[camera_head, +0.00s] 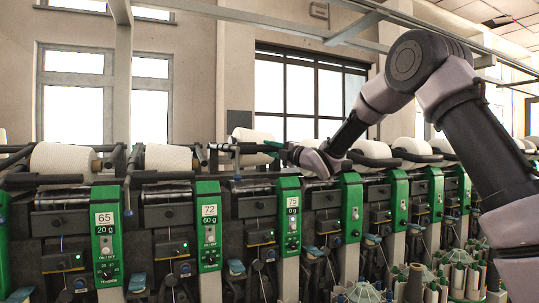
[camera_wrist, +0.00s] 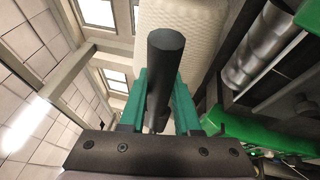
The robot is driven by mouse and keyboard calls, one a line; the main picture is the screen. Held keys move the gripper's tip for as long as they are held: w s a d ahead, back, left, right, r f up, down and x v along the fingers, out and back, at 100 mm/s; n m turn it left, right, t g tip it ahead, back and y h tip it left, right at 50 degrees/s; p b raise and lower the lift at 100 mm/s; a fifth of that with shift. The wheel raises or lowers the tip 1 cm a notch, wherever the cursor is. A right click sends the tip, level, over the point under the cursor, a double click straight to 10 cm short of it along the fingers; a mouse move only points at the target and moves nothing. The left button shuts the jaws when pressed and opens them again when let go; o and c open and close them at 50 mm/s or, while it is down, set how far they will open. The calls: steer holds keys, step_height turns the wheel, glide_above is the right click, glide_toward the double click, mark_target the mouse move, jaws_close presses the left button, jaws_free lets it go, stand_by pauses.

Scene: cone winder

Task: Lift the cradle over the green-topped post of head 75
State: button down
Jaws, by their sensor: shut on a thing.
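Neighbouring heads stand in a row, with post 72 (camera_head: 208,225) and post 65 (camera_head: 106,235) to the left and more green posts to the right. Further white cones (camera_head: 168,158) sit along the top. A metal roller (camera_wrist: 258,48) lies right of the handle.

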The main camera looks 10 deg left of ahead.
steer(key=c, duration=0.6)
jaws_free()
steer(key=shift+f, duration=0.1)
steer(key=v, duration=1.1)
steer(key=shift+w, duration=0.1)
